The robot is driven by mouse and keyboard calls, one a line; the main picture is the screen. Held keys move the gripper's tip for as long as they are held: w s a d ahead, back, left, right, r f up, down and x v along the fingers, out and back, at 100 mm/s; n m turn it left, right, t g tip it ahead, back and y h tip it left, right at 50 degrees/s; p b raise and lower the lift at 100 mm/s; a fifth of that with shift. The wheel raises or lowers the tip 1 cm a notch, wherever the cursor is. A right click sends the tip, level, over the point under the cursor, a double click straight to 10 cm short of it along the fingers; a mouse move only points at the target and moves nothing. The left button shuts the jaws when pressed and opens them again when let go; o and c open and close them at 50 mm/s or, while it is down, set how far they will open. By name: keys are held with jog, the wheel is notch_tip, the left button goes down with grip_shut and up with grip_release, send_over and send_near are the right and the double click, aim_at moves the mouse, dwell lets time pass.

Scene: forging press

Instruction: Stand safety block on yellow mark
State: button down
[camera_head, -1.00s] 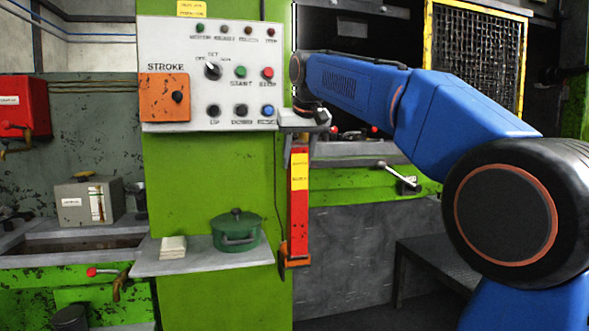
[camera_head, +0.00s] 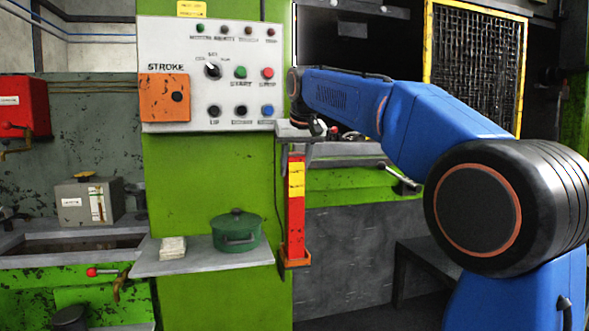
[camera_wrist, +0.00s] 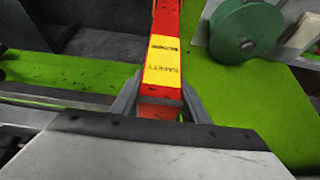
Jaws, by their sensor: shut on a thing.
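The safety block is a long red bar with a yellow label (camera_head: 295,222), upright beside the green press column. My gripper (camera_head: 297,153) is at its upper end, pointing down. In the wrist view the block (camera_wrist: 166,20) runs between the two fingers (camera_wrist: 160,103), which are shut on it. Its lower end is at an orange bracket (camera_head: 296,263) on the column's side; I cannot tell whether it rests there. I cannot make out the yellow mark in either view.
A grey shelf (camera_head: 205,262) with a green pot (camera_head: 236,232) and a pale stack (camera_head: 173,247) juts out left of the block. The control panel (camera_head: 190,45) is above it. A lever (camera_head: 404,181) and a dark bench (camera_head: 440,262) are to the right.

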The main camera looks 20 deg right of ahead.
jog(key=shift+f, duration=0.25)
jog(key=c, duration=1)
grip_release()
jog(key=shift+f, duration=0.1)
jog(key=shift+c, duration=0.2)
jog(key=v, duration=1.7)
jog(key=shift+w+d+r, duration=0.15)
jog(key=shift+r, duration=0.2)
jog(key=s+d+f, duration=0.2)
jog(key=s+f, duration=0.9)
jog(key=f, duration=0.5)
jog(key=s+d+f, duration=0.2)
jog(key=s+f, duration=1)
jog(key=f, duration=0.5)
jog(key=s+d+f+g, duration=0.1)
jog(key=s+d+f, duration=0.1)
jog(key=s+f, duration=1)
notch_tip(320, 180, down, 5)
jog(key=shift+d+r, duration=0.2)
jog(key=shift+d, duration=0.1)
jog(key=shift+o, duration=0.3)
jog(key=shift+s+f, duration=0.2)
jog(key=shift+f, duration=0.15)
